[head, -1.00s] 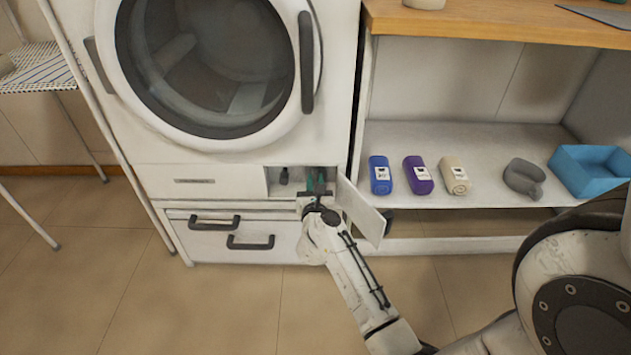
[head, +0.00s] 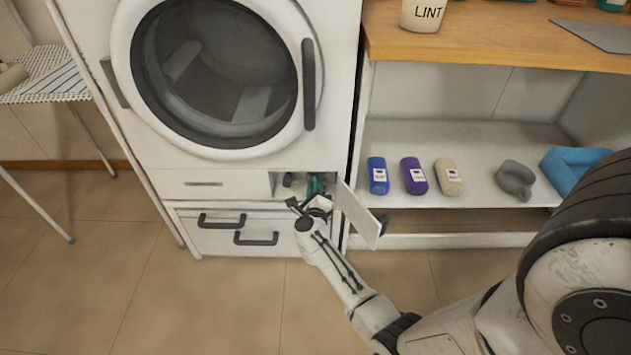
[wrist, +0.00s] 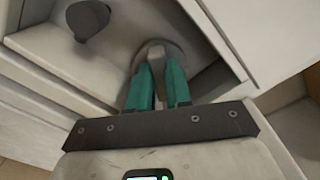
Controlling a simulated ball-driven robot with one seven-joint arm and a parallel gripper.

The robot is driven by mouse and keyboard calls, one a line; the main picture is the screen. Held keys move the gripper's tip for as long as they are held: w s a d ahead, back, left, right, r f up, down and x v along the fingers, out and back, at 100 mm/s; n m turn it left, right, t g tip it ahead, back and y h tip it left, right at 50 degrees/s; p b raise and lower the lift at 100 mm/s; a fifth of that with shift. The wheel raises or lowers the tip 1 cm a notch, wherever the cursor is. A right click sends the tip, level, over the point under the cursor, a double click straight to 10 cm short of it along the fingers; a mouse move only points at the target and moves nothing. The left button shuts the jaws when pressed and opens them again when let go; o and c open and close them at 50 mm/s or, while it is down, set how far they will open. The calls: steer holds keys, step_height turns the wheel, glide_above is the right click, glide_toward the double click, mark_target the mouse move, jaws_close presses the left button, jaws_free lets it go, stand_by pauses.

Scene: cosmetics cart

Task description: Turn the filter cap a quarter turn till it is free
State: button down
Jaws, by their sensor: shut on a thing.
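The filter cap (wrist: 168,48) is a round grey disc with a raised grip, set in the back of the small open compartment low on the white machine. In the wrist view my gripper (wrist: 157,72) has its two teal fingers shut on the cap's raised grip, one on each side. The compartment walls look tilted in that view, so my gripper is rolled relative to the machine. In the head view my gripper (head: 316,184) reaches into the compartment, and the cap itself is hidden behind it.
A dark knob (wrist: 87,19) sits beside the cap; it also shows in the head view (head: 288,180). The compartment's flap (head: 357,214) hangs open to the right. Drawers with dark handles (head: 222,220) lie below.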

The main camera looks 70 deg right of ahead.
steer(key=shift+f+n+p, duration=0.15)
steer(key=shift+n+p, duration=0.55)
steer(key=shift+n, duration=0.95)
steer(key=shift+f+n+p, duration=0.1)
steer(key=shift+n+p, duration=0.6)
steer(key=shift+n, duration=0.95)
steer(key=c, duration=1)
jaws_free()
steer(key=shift+c, duration=0.2)
steer(key=p+v, duration=0.3)
steer(key=v, duration=0.8)
steer(key=shift+p, duration=0.35)
steer(key=shift+w, duration=0.25)
